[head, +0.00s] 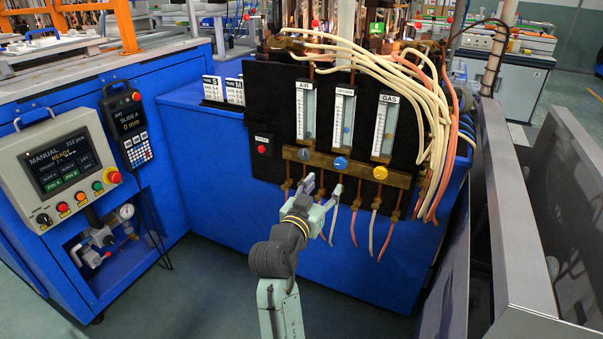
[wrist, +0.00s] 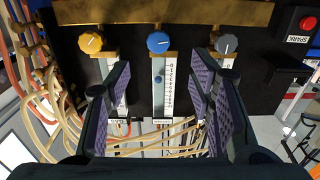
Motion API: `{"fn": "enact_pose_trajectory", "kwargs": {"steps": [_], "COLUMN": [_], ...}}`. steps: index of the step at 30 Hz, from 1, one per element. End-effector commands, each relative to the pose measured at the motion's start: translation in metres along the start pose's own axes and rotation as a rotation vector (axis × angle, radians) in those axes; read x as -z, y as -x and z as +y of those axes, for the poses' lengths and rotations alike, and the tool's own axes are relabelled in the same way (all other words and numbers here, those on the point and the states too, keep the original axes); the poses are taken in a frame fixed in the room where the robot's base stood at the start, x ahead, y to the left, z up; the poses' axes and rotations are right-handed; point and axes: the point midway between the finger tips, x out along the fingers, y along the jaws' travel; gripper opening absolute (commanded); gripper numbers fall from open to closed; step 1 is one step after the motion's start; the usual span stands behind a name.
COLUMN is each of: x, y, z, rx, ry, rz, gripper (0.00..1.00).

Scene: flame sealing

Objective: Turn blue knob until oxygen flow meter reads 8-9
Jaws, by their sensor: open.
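The blue knob (head: 340,163) sits on the brass manifold under the middle, oxygen flow meter (head: 343,117). In the wrist view the picture is upside down; the blue knob (wrist: 158,42) shows at top centre with a white pointer line. The oxygen meter's tube and scale (wrist: 169,85) show between the fingers, with a small bluish float. The reading is too small to make out. My gripper (head: 324,186) is open and empty, just below the knob in the head view. In the wrist view its purple-padded fingers (wrist: 160,63) stand either side of the knob's line, apart from it.
A grey knob (head: 304,155) and a yellow knob (head: 380,172) flank the blue one. A red spark button (head: 263,149) is on the black panel (head: 270,100). Hoses (head: 433,110) hang at the right. A grey metal panel (head: 530,220) stands at right.

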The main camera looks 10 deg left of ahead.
Motion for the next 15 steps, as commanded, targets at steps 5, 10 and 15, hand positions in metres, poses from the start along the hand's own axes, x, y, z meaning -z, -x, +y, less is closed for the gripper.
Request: {"fn": "enact_pose_trajectory", "kwargs": {"steps": [5,10,15], "x": [0.001,0.002,0.001], "y": [-0.019,-0.051,-0.081], "z": [0.003,0.003,0.003], "rx": [-0.010,-0.008,-0.007], "ry": [0.001,0.001,0.002], "rz": [-0.004,-0.003,-0.003], "gripper": [0.49,0.49,0.49]}}
